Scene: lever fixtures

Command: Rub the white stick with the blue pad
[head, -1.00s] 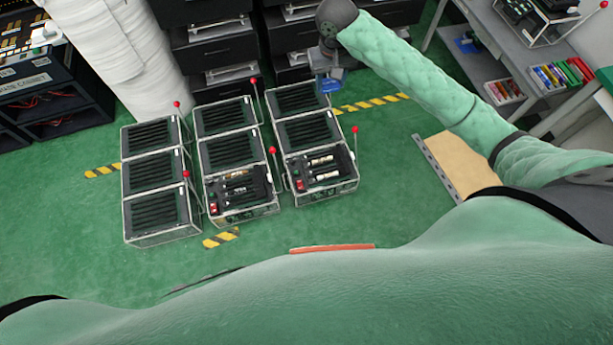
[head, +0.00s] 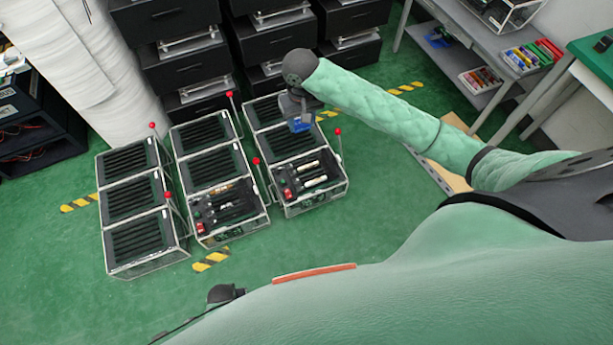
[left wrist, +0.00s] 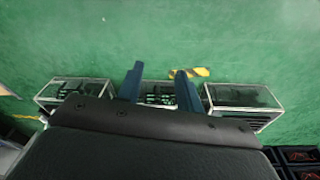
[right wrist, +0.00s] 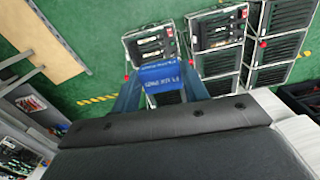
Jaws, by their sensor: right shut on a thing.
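The blue pad (head: 302,124) is held in my right gripper (head: 300,115), above the right-hand row of lever fixtures. The pad also shows between the fingers in the right wrist view (right wrist: 162,76), with white lettering on it. Two white sticks lie in the near fixture of that row, an upper one (head: 308,167) and a lower one (head: 314,182). The pad is apart from both, on their far side. My left gripper (left wrist: 160,85) is open and empty, its blue fingers spread above the near side of the fixtures.
Lever fixtures with red-knobbed levers (head: 338,131) stand in three rows on the green floor. The middle row's near fixture (head: 230,210) holds dark sticks. Black drawers (head: 170,60) stand behind. A grey shelf bench (head: 480,40) is at right. Floor in front is clear.

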